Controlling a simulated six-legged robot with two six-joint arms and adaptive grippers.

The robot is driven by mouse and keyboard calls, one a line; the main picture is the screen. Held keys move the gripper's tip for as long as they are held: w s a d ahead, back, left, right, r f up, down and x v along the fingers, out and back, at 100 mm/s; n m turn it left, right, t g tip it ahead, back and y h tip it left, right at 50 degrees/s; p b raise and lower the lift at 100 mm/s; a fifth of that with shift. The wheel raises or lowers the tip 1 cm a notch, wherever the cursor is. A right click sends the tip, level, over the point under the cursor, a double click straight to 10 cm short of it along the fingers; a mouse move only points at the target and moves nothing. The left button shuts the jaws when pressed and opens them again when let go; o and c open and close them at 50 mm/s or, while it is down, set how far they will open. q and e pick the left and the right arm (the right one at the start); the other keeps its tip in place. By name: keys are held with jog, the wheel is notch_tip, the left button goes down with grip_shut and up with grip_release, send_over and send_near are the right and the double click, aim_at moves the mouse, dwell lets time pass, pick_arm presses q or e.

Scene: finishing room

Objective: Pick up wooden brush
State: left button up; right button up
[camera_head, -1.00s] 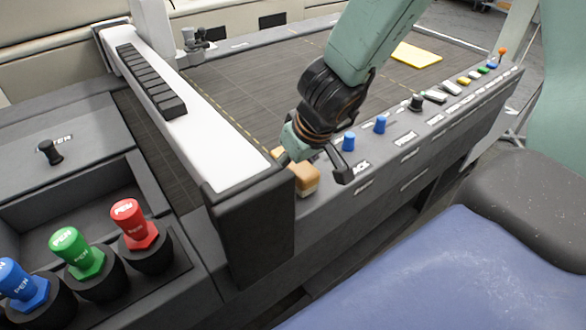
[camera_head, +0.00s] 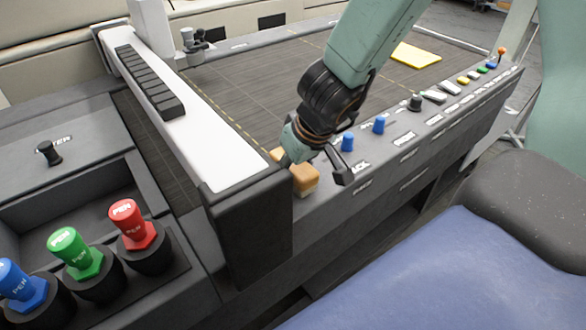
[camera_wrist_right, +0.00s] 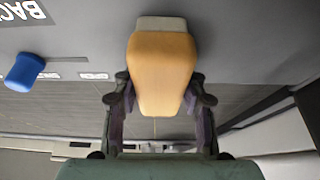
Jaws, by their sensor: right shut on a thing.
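The wooden brush (camera_head: 305,178) is a small orange-tan wooden block with a pale underside. It is at the near end of the dark machine's front ledge, beside the white-topped rail. My right gripper (camera_head: 315,168) reaches down over it and partly hides it. In the right wrist view the brush (camera_wrist_right: 160,68) lies between the two fingers of the right gripper (camera_wrist_right: 160,92), which are closed on its sides. Its pale end meets the grey ledge in that picture; I cannot tell if it is lifted. My left gripper is not in view.
A white rail (camera_head: 185,125) with a black ribbed strip stands left of the brush. Blue knobs (camera_head: 347,142) and other controls line the ledge to the right. A yellow pad (camera_head: 416,55) lies on the dark bed. Red (camera_head: 131,222), green and blue pens stand in holders at lower left.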

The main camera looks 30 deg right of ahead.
jog(key=shift+c, duration=1)
jog(key=shift+r, duration=0.15)
jog(key=shift+r, duration=0.2)
notch_tip(320, 180, up, 18)
jog(key=p, duration=1.7)
jog(key=shift+p, duration=0.3)
jog(key=shift+f, duration=0.1)
jog(key=o, duration=0.7)
jog(key=shift+c, duration=0.2)
jog(key=c, duration=0.4)
jog(key=shift+c, duration=0.2)
